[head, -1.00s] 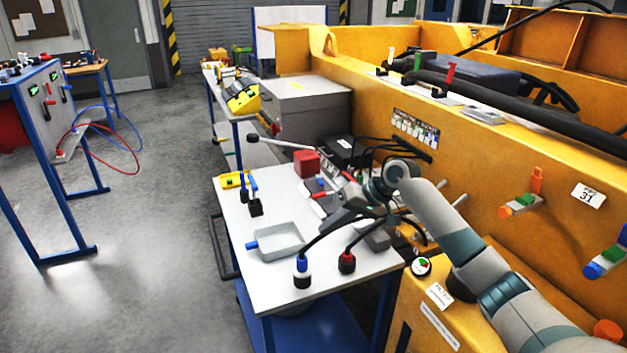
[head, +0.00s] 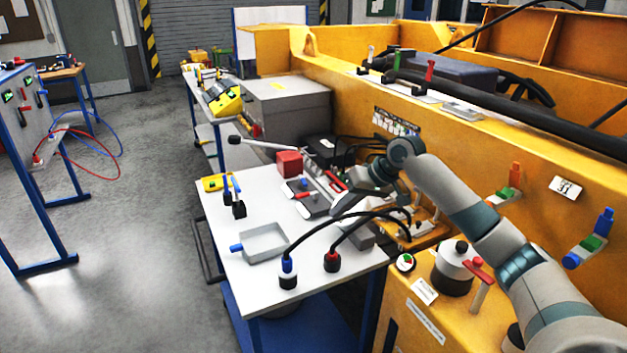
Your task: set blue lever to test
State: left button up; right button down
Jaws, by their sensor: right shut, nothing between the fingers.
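A blue-handled lever (head: 604,221) stands up from a slanted bracket with a green block and a blue end on the yellow casting wall at the far right. Another blue-handled lever (head: 227,186) stands upright on a black base at the left of the white table. I cannot tell which is meant, and no "test" marking is readable. My right gripper (head: 338,211) is shut and empty, pointing down-left above the table's right part, apart from both levers. My left gripper is not in view.
A grey tray (head: 264,243), a red block (head: 289,162) and black cables (head: 345,222) are on the table. A red-topped lever (head: 481,283) stands near my right forearm.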

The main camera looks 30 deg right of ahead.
aim_at(303, 180)
jog(key=i+l, duration=1.2)
jog(key=i, duration=0.05)
